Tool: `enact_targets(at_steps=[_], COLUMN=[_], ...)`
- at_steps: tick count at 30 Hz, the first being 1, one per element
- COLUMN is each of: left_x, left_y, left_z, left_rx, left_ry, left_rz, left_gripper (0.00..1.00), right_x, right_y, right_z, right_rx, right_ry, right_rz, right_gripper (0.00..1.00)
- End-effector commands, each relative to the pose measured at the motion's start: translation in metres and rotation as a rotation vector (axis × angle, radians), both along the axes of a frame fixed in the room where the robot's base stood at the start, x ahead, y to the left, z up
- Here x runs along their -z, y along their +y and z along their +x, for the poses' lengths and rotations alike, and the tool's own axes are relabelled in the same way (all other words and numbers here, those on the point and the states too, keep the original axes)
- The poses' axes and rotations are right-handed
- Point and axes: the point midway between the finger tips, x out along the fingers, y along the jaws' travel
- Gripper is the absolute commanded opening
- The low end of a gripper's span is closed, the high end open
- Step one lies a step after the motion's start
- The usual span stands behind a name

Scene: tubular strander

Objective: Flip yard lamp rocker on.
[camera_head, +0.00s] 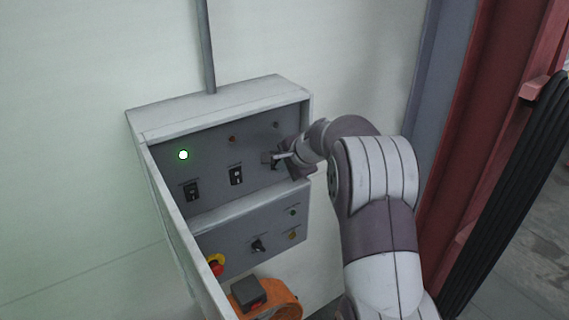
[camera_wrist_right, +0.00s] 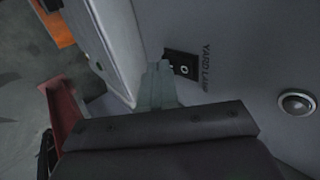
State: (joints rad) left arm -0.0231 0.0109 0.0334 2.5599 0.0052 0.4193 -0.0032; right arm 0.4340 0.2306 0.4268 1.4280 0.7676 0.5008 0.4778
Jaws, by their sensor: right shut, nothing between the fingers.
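The yard lamp rocker (camera_wrist_right: 183,65) is a small black switch with a white round mark, beside a printed label starting "YARD". It is the right-hand rocker on the upper panel (camera_head: 212,158), mostly covered by my right gripper in the head view. My right gripper (camera_head: 279,157) is shut and empty. Its fingertips (camera_wrist_right: 158,66) are right beside the rocker and overlap its edge; I cannot tell whether they touch. A round indicator (camera_wrist_right: 297,103) by the label looks grey and unlit. My left gripper is not in view.
Two other rockers, the left one (camera_head: 192,191) and the middle one (camera_head: 236,175), sit on the same panel. A green lamp (camera_head: 183,155) is lit. Below are a black selector (camera_head: 258,246) and a red emergency button (camera_head: 215,265). The box's rim (camera_head: 220,110) projects around the panel.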

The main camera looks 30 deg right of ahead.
Motion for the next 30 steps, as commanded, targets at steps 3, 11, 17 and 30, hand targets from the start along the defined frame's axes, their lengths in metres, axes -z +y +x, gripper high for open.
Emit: enact_targets(at_steps=[3, 11, 17, 30], left_x=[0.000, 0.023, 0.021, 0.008], left_y=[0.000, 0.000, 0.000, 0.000], left_z=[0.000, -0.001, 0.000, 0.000], left_rx=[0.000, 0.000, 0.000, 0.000], left_ry=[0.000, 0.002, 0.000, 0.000], left_rz=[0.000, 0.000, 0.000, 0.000], left_gripper=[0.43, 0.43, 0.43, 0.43], right_x=[0.000, 0.002, 0.001, -0.016], right_y=[0.000, 0.000, 0.000, 0.000], right_z=[0.000, 0.003, 0.003, 0.003], right_rx=[0.000, 0.001, 0.000, 0.001], right_ry=[0.000, -0.041, -0.039, -0.040], right_rz=[0.000, 0.002, 0.003, 0.003], right_gripper=[0.00, 0.00, 0.00, 0.00])
